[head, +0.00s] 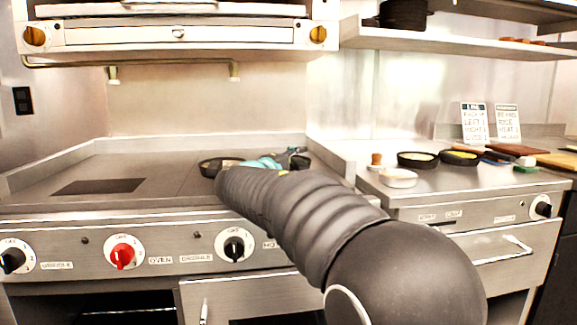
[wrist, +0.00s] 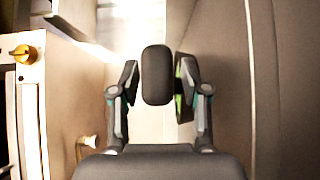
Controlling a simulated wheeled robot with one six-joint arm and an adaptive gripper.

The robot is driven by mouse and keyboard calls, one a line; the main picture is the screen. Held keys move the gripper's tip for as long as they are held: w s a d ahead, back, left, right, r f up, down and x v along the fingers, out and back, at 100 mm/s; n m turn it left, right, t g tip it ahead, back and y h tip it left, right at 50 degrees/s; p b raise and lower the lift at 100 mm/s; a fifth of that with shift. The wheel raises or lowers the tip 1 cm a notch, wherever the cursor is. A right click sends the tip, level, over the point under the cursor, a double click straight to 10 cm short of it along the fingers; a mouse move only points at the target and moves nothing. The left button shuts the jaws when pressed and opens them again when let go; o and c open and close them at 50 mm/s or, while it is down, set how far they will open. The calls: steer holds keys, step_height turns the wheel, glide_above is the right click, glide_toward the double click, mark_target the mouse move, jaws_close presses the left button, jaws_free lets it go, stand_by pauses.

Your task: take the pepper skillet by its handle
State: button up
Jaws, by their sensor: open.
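My gripper (wrist: 159,82) is open, its fingers on either side of a dark rounded handle (wrist: 157,75) seen end-on in the wrist view. Gaps show between the handle and both fingers. A dark skillet (wrist: 181,66) with green in it shows edge-on, partly behind the right finger; it looks like the pepper skillet with this handle. In the head view my gripper (head: 268,162) is low over the range top, mostly hidden by my arm. A dark skillet (head: 207,167) shows left of it, partly hidden; I cannot tell its contents.
Two dark skillets with yellowish contents, a left one (head: 417,159) and a right one (head: 460,157), stand on the right counter near a white dish (head: 398,178). A raised divider (head: 335,160) edges the range. A broiler (head: 180,33) hangs above. The range top's left is clear.

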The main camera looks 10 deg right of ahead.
steer(key=shift+w+d, duration=0.35)
jaws_close()
steer(key=shift+r, duration=0.1)
